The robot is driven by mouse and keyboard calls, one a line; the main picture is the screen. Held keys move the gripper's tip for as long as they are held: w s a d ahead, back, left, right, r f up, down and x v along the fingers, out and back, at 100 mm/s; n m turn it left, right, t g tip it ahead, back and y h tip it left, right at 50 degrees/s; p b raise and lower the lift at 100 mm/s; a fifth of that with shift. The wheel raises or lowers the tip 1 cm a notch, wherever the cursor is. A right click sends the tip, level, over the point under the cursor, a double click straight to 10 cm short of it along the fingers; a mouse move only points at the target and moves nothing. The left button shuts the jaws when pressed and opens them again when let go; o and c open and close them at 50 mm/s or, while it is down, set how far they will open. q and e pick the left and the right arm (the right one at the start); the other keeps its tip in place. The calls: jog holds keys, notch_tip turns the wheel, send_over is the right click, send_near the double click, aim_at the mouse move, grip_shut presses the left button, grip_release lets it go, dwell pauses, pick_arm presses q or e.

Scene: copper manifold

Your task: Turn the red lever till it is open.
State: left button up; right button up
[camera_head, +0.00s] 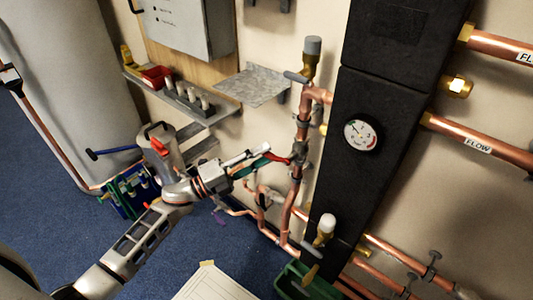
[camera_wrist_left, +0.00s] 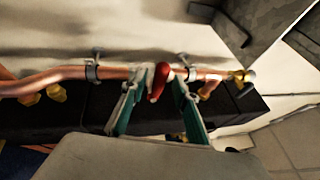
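The red lever (camera_head: 278,157) sits on the vertical copper pipe, left of the black panel, in the head view. In the left wrist view the red lever (camera_wrist_left: 160,81) shows between my two fingertips, against a horizontal-looking copper pipe. My left gripper (camera_head: 262,160) reaches in from the lower left, its fingers pointing at the lever. The left wrist view shows the green fingers of my left gripper (camera_wrist_left: 157,90) spread apart, with a gap beside the lever. Whether a finger touches the lever I cannot tell. My right gripper is in neither view.
The copper pipe (camera_head: 297,190) runs close beside the black panel (camera_head: 385,110) with its round gauge (camera_head: 360,135). A metal shelf (camera_head: 252,86) is above my gripper. A green crate (camera_head: 290,283) stands below the pipes. Blue floor lies open at the lower left.

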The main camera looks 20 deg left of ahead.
pick_arm(q)
jog(key=shift+x, duration=0.8)
grip_shut()
jog(key=shift+f, duration=0.15)
